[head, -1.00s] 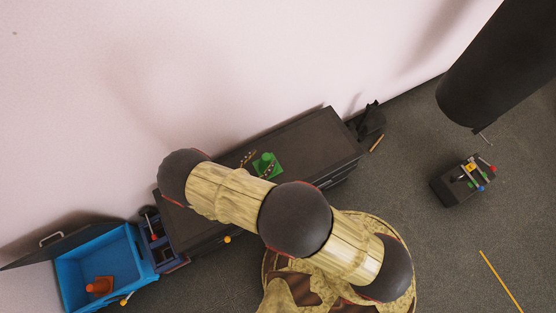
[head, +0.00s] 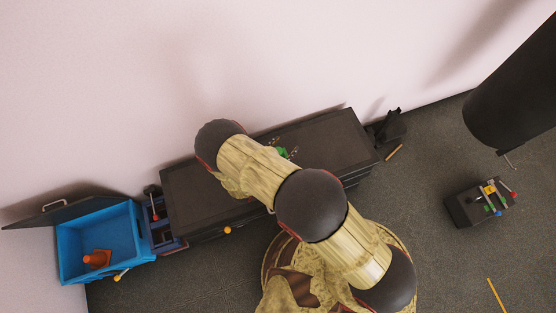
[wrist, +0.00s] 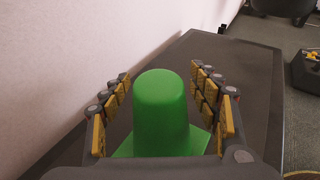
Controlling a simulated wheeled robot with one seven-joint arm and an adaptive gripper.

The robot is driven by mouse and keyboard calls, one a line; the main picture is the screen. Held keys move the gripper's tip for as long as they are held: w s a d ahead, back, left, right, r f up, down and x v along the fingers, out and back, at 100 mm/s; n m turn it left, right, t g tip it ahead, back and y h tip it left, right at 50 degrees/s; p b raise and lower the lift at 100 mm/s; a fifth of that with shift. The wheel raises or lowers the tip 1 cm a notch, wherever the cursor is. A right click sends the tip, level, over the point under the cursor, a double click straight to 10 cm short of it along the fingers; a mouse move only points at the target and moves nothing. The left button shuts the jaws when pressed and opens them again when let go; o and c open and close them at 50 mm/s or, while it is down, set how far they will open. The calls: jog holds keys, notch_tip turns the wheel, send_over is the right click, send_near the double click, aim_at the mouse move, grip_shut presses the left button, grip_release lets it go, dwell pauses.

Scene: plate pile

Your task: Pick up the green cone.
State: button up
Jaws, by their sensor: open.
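The green cone (wrist: 160,105) stands upright on its square base on the dark cabinet top (wrist: 255,75) in the wrist view. My gripper (wrist: 163,100) is open, with one finger on each side of the cone and visible gaps between them. In the head view only a small part of the green cone (head: 283,153) shows, because my arm covers the rest. My gripper's fingertips (head: 284,146) show only slightly there, beside the cone.
An open blue box (head: 125,229) with an orange cone (head: 97,259) inside is at the left. A wall runs behind the cabinet. A dark box with several coloured items (head: 479,202) stands on the floor at right. The cabinet's right end is clear.

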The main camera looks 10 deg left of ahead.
jog(key=shift+c, duration=0.2)
jog(key=c, duration=1.5)
grip_shut()
